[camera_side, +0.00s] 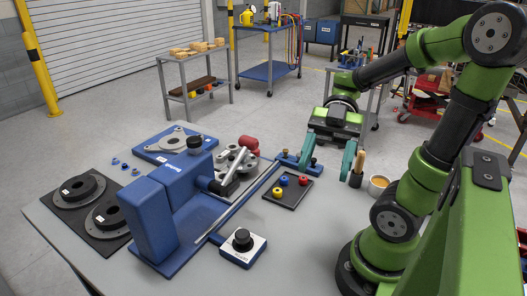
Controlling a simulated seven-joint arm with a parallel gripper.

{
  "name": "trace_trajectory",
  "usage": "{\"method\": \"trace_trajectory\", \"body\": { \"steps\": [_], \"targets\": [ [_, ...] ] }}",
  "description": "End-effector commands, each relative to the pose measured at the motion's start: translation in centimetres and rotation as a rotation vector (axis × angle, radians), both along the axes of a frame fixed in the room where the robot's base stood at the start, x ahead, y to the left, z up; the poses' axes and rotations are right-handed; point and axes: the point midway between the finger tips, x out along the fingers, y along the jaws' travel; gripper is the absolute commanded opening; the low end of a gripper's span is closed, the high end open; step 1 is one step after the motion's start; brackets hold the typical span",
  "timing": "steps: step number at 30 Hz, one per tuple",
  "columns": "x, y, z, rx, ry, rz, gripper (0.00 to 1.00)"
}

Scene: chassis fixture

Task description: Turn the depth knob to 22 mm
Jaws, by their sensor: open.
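A black round knob (242,237) sits on a white-faced plate on a blue base, at the front of the grey table. Its scale marks are too small to read, so I cannot tell its setting. A second black knob (195,143) stands upright near the back of the blue fixture (165,215). I cannot tell for certain which of the two is the depth knob. My gripper (325,172) is open and points down, its two teal fingers apart. In the picture it is right of and above the front knob, not touching either knob.
A black tray (292,193) with red, blue and yellow knobs lies left of and below my gripper. Black round parts (82,188) lie at left. The table front is clear.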

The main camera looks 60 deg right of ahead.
Motion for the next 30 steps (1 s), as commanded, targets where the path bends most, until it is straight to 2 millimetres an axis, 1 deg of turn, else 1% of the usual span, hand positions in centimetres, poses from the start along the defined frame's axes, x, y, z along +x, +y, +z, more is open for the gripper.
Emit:
{"method": "trace_trajectory", "body": {
  "steps": [1,3,11,14,17,22,24,27,30],
  "targets": [
    [0.0,0.0,1.0,-0.002,-0.008,0.003,0.63],
    [0.2,0.2,1.9,0.0,-0.01,0.0,0.63],
    [5.2,2.6,1.7,-0.001,-0.137,-0.081,0.63],
    [7.3,3.7,1.5,-0.013,-0.202,-0.116,0.63],
    [9.9,5.0,1.4,-0.037,-0.286,-0.153,0.63],
    [15.4,7.9,0.7,-0.123,-0.487,-0.229,0.63],
    [17.6,9.1,0.4,-0.178,-0.582,-0.257,0.63],
    [20.5,10.6,0.0,-0.27,-0.718,-0.292,0.63],
    [22.9,12.0,-0.3,-0.376,-0.853,-0.314,0.63]
  ]
}}
